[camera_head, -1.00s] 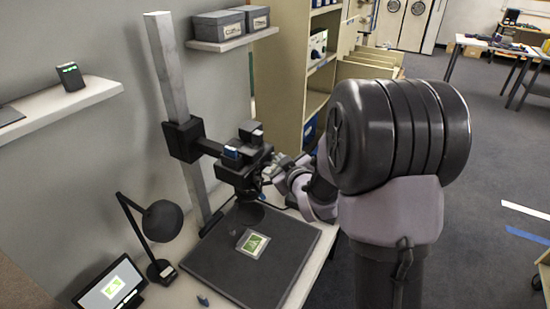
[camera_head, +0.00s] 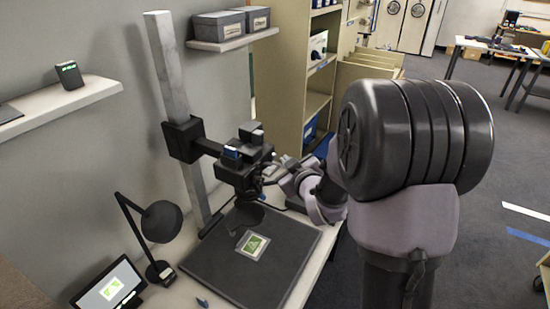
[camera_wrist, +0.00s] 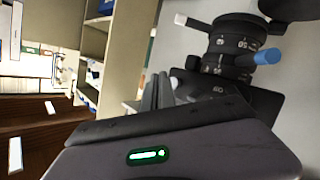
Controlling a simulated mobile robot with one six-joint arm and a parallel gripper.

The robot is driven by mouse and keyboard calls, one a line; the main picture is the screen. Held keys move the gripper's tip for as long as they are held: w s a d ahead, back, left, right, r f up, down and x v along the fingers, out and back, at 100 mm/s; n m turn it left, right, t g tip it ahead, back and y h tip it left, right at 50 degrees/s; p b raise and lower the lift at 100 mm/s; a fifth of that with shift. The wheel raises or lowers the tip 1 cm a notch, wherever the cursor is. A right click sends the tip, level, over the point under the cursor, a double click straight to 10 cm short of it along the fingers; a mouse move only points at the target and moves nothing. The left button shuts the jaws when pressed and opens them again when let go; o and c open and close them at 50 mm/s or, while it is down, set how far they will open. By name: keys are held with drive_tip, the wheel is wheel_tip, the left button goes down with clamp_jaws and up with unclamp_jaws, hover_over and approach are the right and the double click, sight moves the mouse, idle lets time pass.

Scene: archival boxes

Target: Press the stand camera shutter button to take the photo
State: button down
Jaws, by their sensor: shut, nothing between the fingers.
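The stand camera (camera_head: 243,168) is black and hangs from an arm on a grey column (camera_head: 168,65). Under it, a small green-and-white picture (camera_head: 253,244) lies on the dark baseboard (camera_head: 222,277). My gripper (camera_head: 272,172) is at the right side of the camera; its fingertips are small and partly lost against it. In the wrist view, my gripper's fingers (camera_wrist: 160,90) are shut and empty, pointing close to the camera body (camera_wrist: 232,55), with its numbered rings and blue knob. I cannot tell whether they touch. The shutter button cannot be clearly made out.
A desk lamp (camera_head: 161,222) and a small screen (camera_head: 108,290) showing a green picture stand left of the baseboard. Wall shelves are at the left and above. A beige shelf unit (camera_head: 282,80) stands behind. Open floor lies to the right.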

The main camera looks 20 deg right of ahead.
drive_tip(key=s+d, duration=0.1)
drive_tip(key=s, duration=0.1)
drive_tip(key=s+d+b, duration=0.1)
drive_tip(key=s+d, duration=0.1)
idle(0.3)
idle(0.5)
drive_tip(key=s+a+r+m+g+h, duration=0.2)
drive_tip(key=s+a+r+m+g, duration=0.1)
drive_tip(key=s+a+r+m, duration=0.3)
drive_tip(key=s+a+m+g+y, duration=0.1)
drive_tip(key=s+a+g+y, duration=0.1)
drive_tip(key=s+a, duration=0.5)
drive_tip(key=s+a+m+g+y, duration=0.1)
drive_tip(key=s+a+g+y, duration=0.2)
drive_tip(key=s+a, duration=0.4)
drive_tip(key=s, duration=0.8)
drive_tip(key=shift+s+a+f+m+g, duration=0.35)
drive_tip(key=shift+s+f+m+g, duration=0.05)
